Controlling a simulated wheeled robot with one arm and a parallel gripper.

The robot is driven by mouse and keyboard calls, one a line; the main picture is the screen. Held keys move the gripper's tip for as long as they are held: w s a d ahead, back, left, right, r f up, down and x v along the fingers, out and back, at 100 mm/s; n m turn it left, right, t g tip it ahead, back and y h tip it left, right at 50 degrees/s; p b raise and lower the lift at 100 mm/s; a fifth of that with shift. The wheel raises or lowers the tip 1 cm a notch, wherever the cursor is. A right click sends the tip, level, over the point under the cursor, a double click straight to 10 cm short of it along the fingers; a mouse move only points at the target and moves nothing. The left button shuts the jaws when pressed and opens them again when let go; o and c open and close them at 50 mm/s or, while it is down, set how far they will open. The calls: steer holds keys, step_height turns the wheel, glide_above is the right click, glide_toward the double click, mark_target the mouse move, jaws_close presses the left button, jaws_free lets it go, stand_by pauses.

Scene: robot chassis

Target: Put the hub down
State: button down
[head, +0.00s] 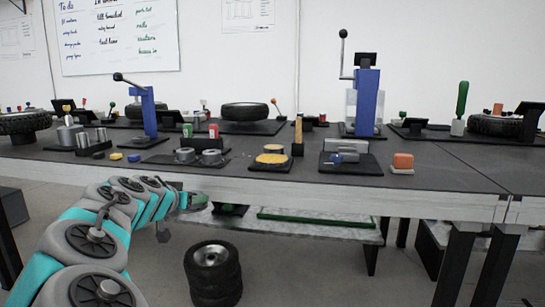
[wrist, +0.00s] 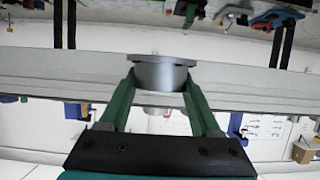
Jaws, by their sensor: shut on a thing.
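My gripper (wrist: 158,78) has green fingers and is shut on the hub (wrist: 160,73), a grey metal cylinder with a wider flange, in the wrist view. In the head view my gripper (head: 192,201) is just in front of the table's front edge, below the tabletop, at the left of centre. I cannot make out the held hub in the head view. Similar grey metal cylinders (head: 185,155) stand on a dark plate on the table (head: 440,170), behind and above my gripper.
A black mat with a yellow disc (head: 272,158), a vise (head: 345,146), an orange block (head: 402,163) and a blue press (head: 367,100) stand on the table. Stacked wheels (head: 213,272) are on the floor below. Bare tabletop shows at the right front.

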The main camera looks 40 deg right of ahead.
steer(key=s+d+r+m+g+h, duration=0.2)
steer(key=s+d+r+m+g, duration=0.25)
steer(key=d+r, duration=0.4)
step_height(320, 180, up, 5)
steer(key=m+g+h+p, duration=0.1)
steer(key=m+g+p, duration=0.1)
steer(key=p, duration=0.1)
glide_above(271, 158)
steer(key=shift+s+a+r, duration=0.1)
steer(key=shift+s, duration=0.05)
steer(key=shift+f+b, duration=0.35)
steer(key=shift+f, duration=1.4)
steer(key=shift+f, duration=0.1)
steer(key=shift+c, duration=0.4)
jaws_free()
